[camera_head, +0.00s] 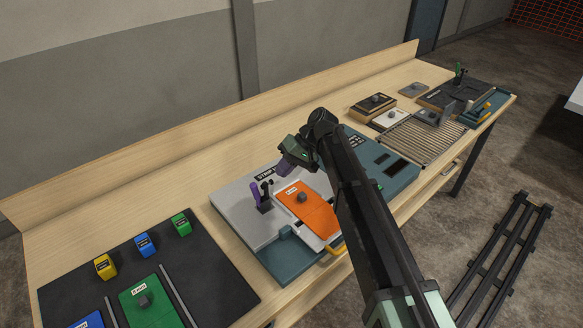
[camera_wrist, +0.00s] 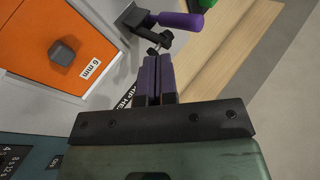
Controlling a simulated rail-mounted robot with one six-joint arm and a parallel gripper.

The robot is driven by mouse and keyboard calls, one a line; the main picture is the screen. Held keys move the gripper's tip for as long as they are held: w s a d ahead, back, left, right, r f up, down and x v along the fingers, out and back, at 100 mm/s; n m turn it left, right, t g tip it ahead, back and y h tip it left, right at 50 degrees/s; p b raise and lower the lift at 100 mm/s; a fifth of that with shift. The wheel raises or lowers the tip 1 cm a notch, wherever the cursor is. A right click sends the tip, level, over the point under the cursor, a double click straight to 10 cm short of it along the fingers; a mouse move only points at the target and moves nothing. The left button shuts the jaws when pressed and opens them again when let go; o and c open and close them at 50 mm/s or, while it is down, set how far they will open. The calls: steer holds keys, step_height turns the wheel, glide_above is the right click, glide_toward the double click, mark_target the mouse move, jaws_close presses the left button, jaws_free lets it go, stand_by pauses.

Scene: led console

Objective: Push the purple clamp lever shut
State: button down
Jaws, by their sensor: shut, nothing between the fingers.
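The purple clamp lever (camera_head: 254,191) stands roughly upright on its dark clamp at the left of the grey fixture plate (camera_head: 232,213). In the wrist view the lever (camera_wrist: 182,20) points right from its dark bracket, just beyond my fingertips. An orange plate (camera_head: 316,217) with a dark knob lies beside the clamp; it also shows in the wrist view (camera_wrist: 95,30), with a "6 mm" label. My gripper (camera_head: 283,166) is above the fixture, to the right of the lever. Its fingers (camera_wrist: 157,58) are shut together and empty, apparently apart from the lever.
A dark mat (camera_head: 215,275) with yellow (camera_head: 105,266), blue (camera_head: 145,245) and green (camera_head: 181,224) blocks lies to the left. A teal panel (camera_head: 398,177) is to the right, partly behind my arm. A wooden backboard (camera_head: 130,156) runs along the bench's rear.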

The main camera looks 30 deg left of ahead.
mark_target(256, 195)
steer(key=s+a, duration=0.1)
steer(key=s+a+f+b, duration=0.1)
steer(key=s+a+f, duration=0.1)
steer(key=s, duration=0.1)
steer(key=shift+f, duration=0.2)
